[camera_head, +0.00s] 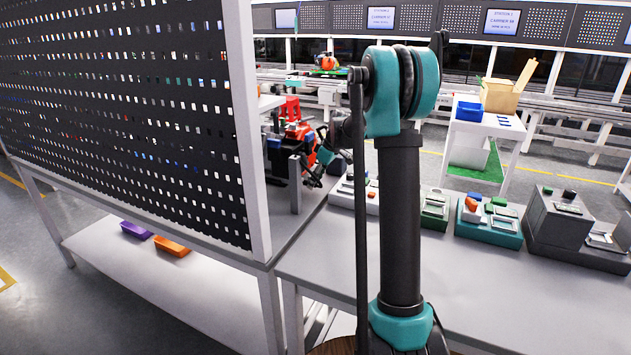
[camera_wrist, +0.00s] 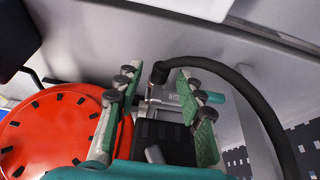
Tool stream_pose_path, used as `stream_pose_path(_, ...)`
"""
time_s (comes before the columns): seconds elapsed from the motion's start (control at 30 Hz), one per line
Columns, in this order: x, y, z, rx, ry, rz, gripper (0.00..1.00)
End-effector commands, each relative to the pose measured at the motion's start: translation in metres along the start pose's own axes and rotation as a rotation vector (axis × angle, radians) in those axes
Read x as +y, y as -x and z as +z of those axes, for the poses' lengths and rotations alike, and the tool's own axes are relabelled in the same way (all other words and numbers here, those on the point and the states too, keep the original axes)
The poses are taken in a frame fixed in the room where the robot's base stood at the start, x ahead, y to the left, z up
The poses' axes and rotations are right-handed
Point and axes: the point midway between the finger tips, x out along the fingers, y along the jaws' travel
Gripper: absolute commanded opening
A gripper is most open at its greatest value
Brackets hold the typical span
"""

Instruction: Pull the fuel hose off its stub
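The black fuel hose (camera_wrist: 235,78) arcs across the wrist view from the right edge. Its end bends down between my gripper's fingers, above a small pale metal part that may be the stub. My gripper (camera_wrist: 160,85) is open, with one green-padded finger on each side of the hose end and a gap to both. The red round machine (camera_wrist: 50,135) with black slots lies just left of the left finger. In the head view the red machine (camera_head: 299,131) is partly hidden by my arm and gripper (camera_head: 316,172); the hose cannot be made out there.
A perforated dark panel (camera_head: 120,110) stands left of the machine. Teal and grey stations (camera_head: 490,222) line the bench at right. A blue bin (camera_head: 469,111) and cardboard box (camera_head: 500,95) stand on a white table behind. The front of the bench (camera_head: 480,285) is clear.

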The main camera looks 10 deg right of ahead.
Motion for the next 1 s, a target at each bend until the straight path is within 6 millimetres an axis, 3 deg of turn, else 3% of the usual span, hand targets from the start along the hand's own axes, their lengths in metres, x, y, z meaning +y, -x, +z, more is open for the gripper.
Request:
stream_pose_path(0.27, 0.000, -0.001, 0.000, 0.000, 0.000, 0.000, 0.38)
stream_pose_path(0.57, 0.000, -0.001, 0.000, 0.000, 0.000, 0.000, 0.01)
stream_pose_path(0.87, 0.000, -0.001, 0.000, 0.000, 0.000, 0.000, 0.00)
stream_pose_path(1.0, 0.001, 0.004, 0.012, 0.000, -0.003, 0.000, 0.00)
